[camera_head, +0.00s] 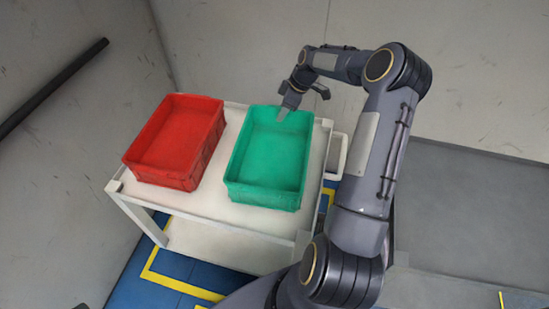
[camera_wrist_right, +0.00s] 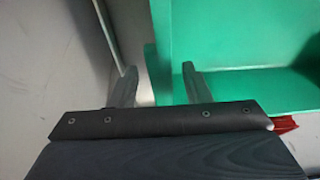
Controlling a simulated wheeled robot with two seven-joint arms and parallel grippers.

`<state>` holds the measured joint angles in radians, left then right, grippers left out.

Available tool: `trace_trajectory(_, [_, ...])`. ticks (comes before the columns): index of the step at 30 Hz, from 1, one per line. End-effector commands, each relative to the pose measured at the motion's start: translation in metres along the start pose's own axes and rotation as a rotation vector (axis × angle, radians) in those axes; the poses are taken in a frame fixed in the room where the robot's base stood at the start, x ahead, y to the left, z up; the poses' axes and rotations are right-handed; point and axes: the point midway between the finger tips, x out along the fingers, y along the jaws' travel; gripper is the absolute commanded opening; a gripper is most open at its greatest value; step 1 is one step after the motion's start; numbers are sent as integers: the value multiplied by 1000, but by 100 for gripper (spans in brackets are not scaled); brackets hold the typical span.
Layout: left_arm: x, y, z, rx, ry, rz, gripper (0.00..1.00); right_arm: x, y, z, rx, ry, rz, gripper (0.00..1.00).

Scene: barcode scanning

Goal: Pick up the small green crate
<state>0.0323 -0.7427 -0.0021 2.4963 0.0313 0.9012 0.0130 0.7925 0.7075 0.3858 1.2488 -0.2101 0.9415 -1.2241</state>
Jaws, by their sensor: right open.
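The small green crate (camera_head: 262,193) is open-topped and looks empty. It stands on the right half of a white cart (camera_head: 216,205). My right gripper (camera_head: 287,109) is at the crate's far end, near its rim. In the right wrist view, my gripper (camera_wrist_right: 157,68) has its two fingers apart. The edge of the green crate wall (camera_wrist_right: 151,72) shows between the fingers, with one finger on the inner side and one on the outer side. I cannot tell whether either finger touches the wall. My left gripper is not in view.
A red crate (camera_head: 160,178) stands left of the green one on the cart, with a narrow gap between them. Grey walls close in behind and left. A white bin-like object (camera_head: 336,155) is beside the cart's right edge. The blue floor has yellow lines (camera_head: 180,285).

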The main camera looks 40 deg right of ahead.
Motion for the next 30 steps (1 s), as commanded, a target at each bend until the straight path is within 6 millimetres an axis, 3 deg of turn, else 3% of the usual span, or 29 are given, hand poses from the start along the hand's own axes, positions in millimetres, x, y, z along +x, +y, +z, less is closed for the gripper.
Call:
trace_trajectory(6, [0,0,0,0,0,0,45,0,0,-1,-1,0,0,41])
trace_trajectory(16, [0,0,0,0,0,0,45,0,0,0,0,0,0,0])
trace_trajectory(30, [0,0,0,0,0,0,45,-2,0,-2,0,2,0,0])
